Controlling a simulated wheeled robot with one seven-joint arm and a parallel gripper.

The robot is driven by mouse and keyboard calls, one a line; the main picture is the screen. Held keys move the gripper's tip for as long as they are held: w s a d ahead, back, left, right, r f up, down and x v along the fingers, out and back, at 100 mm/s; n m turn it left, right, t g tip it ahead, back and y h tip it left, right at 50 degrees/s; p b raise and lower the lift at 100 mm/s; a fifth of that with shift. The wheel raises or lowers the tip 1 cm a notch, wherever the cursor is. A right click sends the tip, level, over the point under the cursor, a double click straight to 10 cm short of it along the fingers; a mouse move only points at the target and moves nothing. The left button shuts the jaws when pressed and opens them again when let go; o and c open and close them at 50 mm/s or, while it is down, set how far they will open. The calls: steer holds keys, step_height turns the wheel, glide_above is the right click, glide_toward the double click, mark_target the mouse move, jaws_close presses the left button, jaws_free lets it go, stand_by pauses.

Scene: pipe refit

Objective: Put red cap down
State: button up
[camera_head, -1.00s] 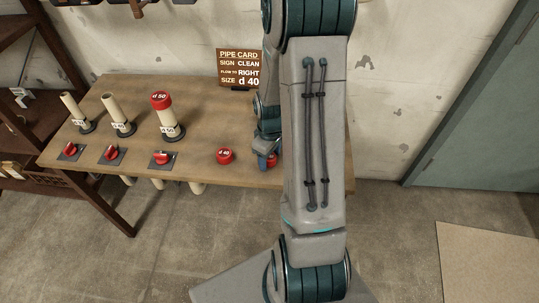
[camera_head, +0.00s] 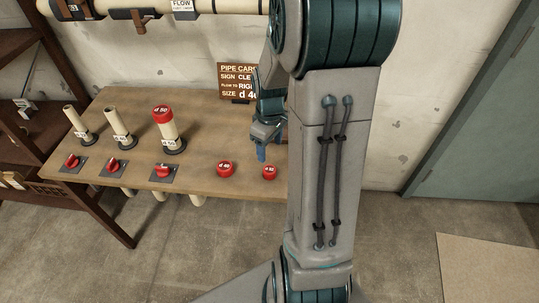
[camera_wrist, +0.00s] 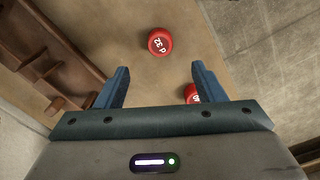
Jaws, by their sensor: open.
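Two red caps rest on the wooden table (camera_head: 205,150) near its front edge: a left cap (camera_head: 225,169) and a right cap (camera_head: 269,172). My gripper (camera_head: 261,153) is open and empty, above the table just behind the right cap and apart from it. In the wrist view, a red cap marked d 32 (camera_wrist: 160,41) lies beyond and between the fingertips of my gripper (camera_wrist: 160,72).
Red valve handles (camera_head: 163,171) line the front. A pipe card (camera_head: 237,83) stands at the back. A shelf (camera_head: 25,125) is at the left.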

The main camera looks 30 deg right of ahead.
steer(key=s+a+r+m+t, duration=0.2)
steer(key=s+a+r+m, duration=0.3)
steer(key=s+a+r, duration=0.7)
steer(key=shift+r+m+t, duration=0.2)
steer(key=shift+m+t, duration=0.1)
steer(key=shift+t, duration=0.1)
